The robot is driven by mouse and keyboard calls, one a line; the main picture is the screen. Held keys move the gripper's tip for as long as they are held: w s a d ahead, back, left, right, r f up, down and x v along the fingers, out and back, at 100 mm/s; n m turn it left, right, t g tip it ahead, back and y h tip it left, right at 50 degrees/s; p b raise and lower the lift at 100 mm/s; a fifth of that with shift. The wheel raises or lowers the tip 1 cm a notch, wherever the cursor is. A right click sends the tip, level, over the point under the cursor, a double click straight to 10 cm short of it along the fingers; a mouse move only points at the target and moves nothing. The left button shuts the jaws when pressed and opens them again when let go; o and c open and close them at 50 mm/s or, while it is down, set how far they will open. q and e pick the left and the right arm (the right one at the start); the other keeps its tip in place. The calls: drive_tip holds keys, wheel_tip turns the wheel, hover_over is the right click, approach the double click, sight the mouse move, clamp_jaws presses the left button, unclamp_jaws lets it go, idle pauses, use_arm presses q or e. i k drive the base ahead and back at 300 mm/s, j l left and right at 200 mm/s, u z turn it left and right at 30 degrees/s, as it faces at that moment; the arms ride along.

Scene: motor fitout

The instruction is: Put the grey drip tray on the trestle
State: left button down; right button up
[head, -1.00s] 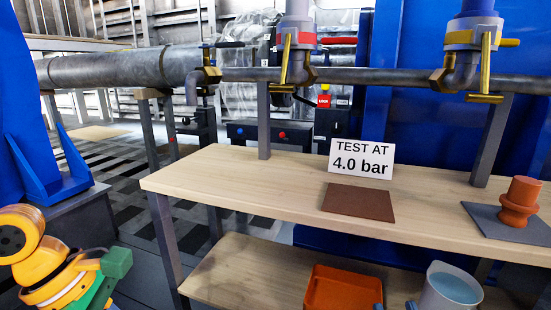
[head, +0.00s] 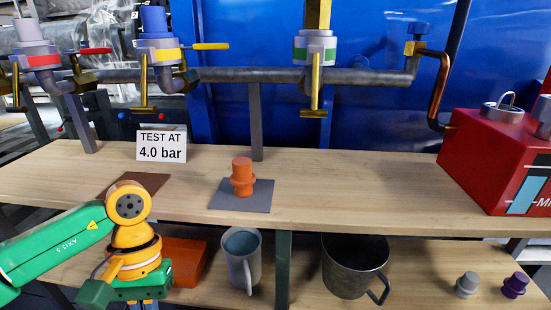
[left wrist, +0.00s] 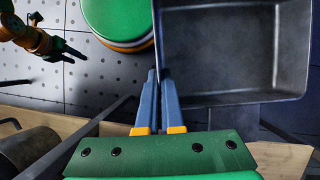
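The grey drip tray (left wrist: 293,50) is a dark, square, open tray at the upper right of the left wrist view. My left gripper (left wrist: 159,72) has its blue fingers close together at the tray's near left corner, with the wall seemingly pinched between them. In the head view this gripper (head: 142,303) is low at the left, its fingers cut off by the frame edge; the tray is not visible there. My right gripper (left wrist: 72,51) is small and dark at the upper left of the wrist view, away from the tray. I cannot identify a separate trestle.
A wooden bench (head: 330,190) crosses the head view, with a sign (head: 161,146), orange fitting (head: 242,178) on a grey mat (head: 255,203), and red machine (head: 490,160). Its lower shelf holds an orange bin (head: 188,260), jug (head: 241,262), bucket (head: 352,268) and two small knobs.

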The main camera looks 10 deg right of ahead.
sight(406, 202)
drive_tip(key=l, duration=0.5)
drive_tip(key=k+l+u, duration=0.15)
drive_tip(key=l, duration=0.85)
drive_tip(key=k+l+u, duration=0.15)
drive_tip(key=l, duration=0.35)
drive_tip(key=i, duration=0.05)
